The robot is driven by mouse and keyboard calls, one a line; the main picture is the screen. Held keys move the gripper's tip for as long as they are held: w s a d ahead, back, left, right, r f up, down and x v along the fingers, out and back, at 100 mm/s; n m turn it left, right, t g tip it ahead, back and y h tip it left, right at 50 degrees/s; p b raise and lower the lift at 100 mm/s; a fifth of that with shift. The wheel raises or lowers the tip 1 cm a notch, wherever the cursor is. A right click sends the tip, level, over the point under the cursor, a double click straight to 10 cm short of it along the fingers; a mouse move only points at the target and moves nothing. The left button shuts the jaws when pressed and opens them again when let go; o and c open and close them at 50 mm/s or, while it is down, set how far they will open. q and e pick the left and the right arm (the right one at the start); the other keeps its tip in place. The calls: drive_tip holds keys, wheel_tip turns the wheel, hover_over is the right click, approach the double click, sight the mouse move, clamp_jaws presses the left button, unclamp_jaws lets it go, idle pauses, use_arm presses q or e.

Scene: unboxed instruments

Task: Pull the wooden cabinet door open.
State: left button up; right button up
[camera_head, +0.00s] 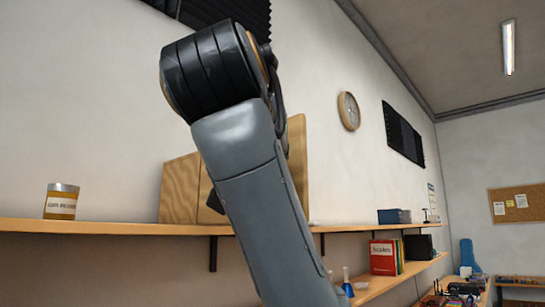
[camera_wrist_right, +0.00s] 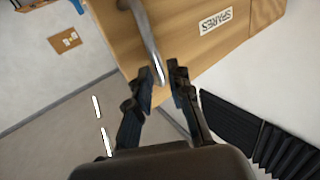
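The wooden cabinet (camera_head: 179,190) stands on the upper wall shelf in the head view. A grey and black arm link of mine hides much of its front; a light wooden panel (camera_head: 298,165) shows to the right of the link. I cannot tell how far the door stands open. In the right wrist view the wooden door (camera_wrist_right: 185,25) carries a SPARES label (camera_wrist_right: 216,20) and a metal bar handle (camera_wrist_right: 146,38). My right gripper (camera_wrist_right: 160,76) has its fingertips apart, with the handle's near end between them. My left gripper is not in view.
The wooden shelf (camera_head: 110,227) runs along the wall, with a labelled can (camera_head: 62,202) left of the cabinet. A lower shelf (camera_head: 400,276) holds red binders (camera_head: 383,257) and glassware. A clock (camera_head: 348,111) hangs on the wall.

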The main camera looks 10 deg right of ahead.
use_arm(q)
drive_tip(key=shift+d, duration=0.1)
use_arm(e)
drive_tip(key=v, duration=0.4)
drive_tip(key=shift+s, duration=0.35)
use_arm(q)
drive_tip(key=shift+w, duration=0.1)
